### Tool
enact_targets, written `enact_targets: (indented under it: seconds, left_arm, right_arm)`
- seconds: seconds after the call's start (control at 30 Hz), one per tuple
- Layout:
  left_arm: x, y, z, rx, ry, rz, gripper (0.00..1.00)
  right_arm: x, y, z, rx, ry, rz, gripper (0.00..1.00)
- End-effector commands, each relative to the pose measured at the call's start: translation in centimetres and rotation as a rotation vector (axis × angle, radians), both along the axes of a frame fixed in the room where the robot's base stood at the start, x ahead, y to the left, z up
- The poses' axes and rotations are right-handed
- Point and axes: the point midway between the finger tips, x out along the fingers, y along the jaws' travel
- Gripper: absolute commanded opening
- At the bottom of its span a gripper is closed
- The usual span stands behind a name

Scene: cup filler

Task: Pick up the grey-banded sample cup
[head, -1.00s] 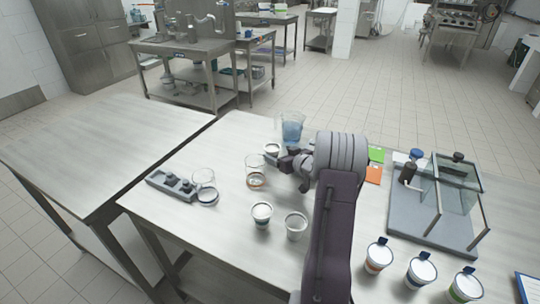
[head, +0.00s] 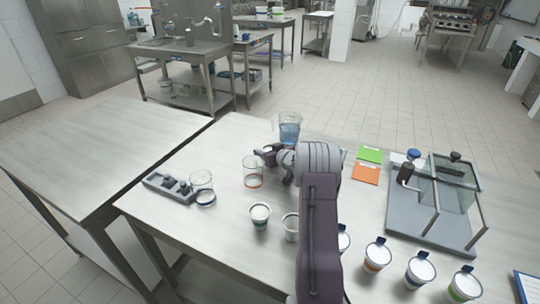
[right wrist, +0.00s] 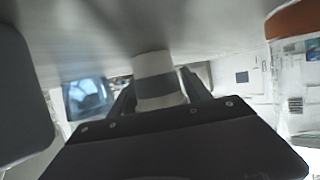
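The grey-banded cup (right wrist: 158,78) is white with a grey band and shows at the centre of the right wrist view. My right gripper (right wrist: 160,92) has one finger on each side of it, close to its wall. Whether the fingers press on it is unclear. My left gripper is in neither view.
A clear glass (head: 252,172) stands left of my right gripper. Two cups (head: 260,214) (head: 290,226) stand nearer the front. Several banded cups (head: 376,256) and a glass-walled device (head: 428,225) are at right.

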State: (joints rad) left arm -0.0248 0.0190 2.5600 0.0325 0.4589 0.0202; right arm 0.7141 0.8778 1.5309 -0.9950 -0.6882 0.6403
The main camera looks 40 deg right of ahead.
Motion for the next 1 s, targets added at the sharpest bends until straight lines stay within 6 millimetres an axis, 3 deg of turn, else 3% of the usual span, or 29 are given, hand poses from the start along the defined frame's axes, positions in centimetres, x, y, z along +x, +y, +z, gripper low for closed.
enact_targets:
  seconds: [0.03,0.1,0.13,0.43,0.67,1.0]
  left_arm:
    - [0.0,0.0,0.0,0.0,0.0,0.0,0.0]
    - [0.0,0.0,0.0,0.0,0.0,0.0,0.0]
    - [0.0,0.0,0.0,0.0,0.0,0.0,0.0]
    - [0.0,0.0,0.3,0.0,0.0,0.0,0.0]
    - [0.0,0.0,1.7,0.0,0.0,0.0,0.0]
    - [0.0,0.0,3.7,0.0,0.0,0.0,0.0]
  right_arm:
    - [0.0,0.0,0.0,0.0,0.0,0.0,0.37]
    - [0.0,0.0,0.0,0.0,0.0,0.0,0.17]
    - [0.0,0.0,0.0,0.0,0.0,0.0,0.14]
    - [0.0,0.0,0.6,-0.002,0.0,0.001,0.14]
    - [0.0,0.0,4.6,-0.003,-0.003,0.001,0.14]
    - [-6.5,-4.2,9.0,-0.001,-0.001,-0.005,0.14]
